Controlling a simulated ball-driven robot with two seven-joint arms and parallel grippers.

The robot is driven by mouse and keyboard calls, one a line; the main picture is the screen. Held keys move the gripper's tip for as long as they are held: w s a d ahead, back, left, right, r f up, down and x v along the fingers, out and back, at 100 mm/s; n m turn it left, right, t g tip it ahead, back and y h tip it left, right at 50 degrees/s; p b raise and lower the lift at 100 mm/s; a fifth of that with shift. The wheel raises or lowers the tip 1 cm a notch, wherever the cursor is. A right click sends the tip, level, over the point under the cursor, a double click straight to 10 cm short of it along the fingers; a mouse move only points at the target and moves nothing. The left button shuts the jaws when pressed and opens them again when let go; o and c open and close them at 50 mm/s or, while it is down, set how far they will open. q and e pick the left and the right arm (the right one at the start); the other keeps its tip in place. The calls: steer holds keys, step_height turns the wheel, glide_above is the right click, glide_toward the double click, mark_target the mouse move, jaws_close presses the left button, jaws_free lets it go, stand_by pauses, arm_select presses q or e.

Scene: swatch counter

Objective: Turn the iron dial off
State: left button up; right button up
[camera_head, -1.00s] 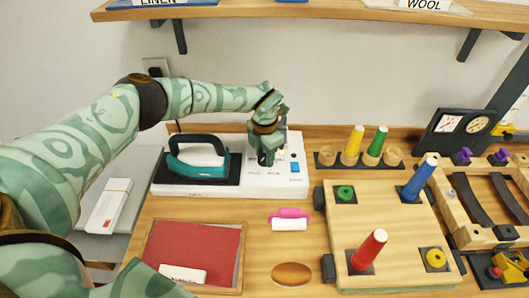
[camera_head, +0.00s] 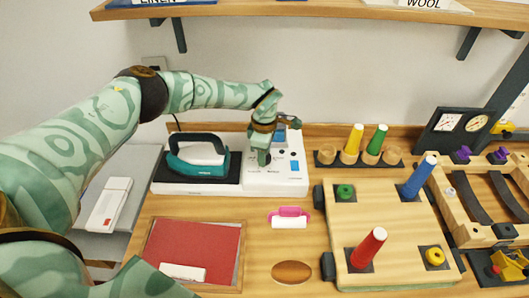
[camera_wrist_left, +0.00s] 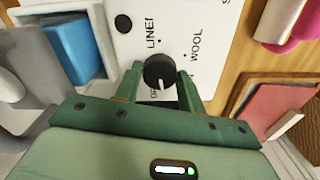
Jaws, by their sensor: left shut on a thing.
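The iron dial (camera_wrist_left: 158,72) is a round black knob with a white pointer mark on a white panel. In the left wrist view the pointer faces toward the gripper, near a partly hidden label starting with "O". The "LINEN" and "WOOL" labels stand farther round the knob. My left gripper (camera_wrist_left: 160,84) is shut on the dial, one finger at each side. In the head view my left gripper (camera_head: 262,160) points down onto the white iron station (camera_head: 272,187) and hides the dial. The teal iron (camera_head: 200,158) rests on the station's dark pad. My right gripper is not in view.
A blue block (camera_head: 281,134) is behind the gripper. A pink-handled roller (camera_head: 290,217) and a brown oval (camera_head: 292,272) lie in front. A red board (camera_head: 195,248) is front left. A wooden peg board (camera_head: 385,235) stands to the right. A shelf (camera_head: 330,14) runs above.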

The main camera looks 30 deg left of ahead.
arm_select(q)
steer(key=shift+m, duration=1)
steer(key=o, duration=1)
step_height(320, 180, up, 12)
steer(key=shift+p, duration=0.75)
steer(key=shift+f, duration=0.1)
